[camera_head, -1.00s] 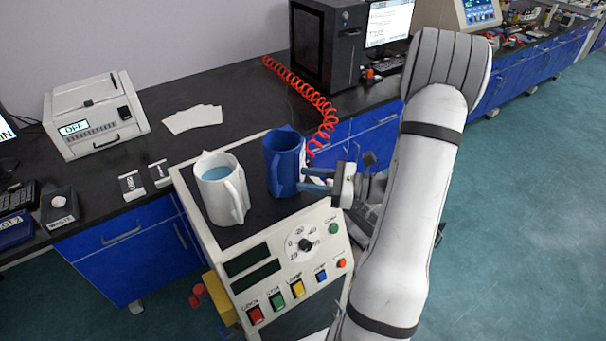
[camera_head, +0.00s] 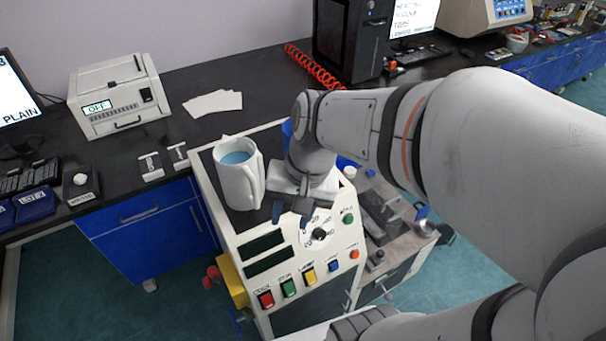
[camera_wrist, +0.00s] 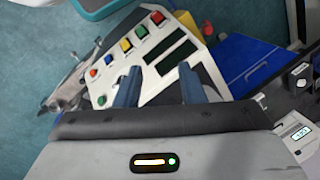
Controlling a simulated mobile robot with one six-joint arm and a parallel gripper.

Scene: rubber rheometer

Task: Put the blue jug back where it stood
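The blue jug (camera_head: 287,129) is almost wholly hidden behind my arm in the head view; only a sliver of blue shows at the back of the instrument top. The white jug (camera_head: 240,188) with blue liquid stands upright on the dark top of the instrument (camera_head: 222,213), to the left of my wrist. My gripper (camera_head: 292,212) points down over the instrument's front edge, to the right of the white jug. In the wrist view its two fingers (camera_wrist: 158,80) are spread, with no jug between them and the control panel beyond.
The instrument's sloped panel (camera_head: 300,262) has a dial and coloured buttons. A yellow part (camera_head: 232,280) sits at its left side. The bench behind holds a white device (camera_head: 115,97), papers (camera_head: 213,102), a red coiled hose (camera_head: 314,68) and a black computer case (camera_head: 345,40).

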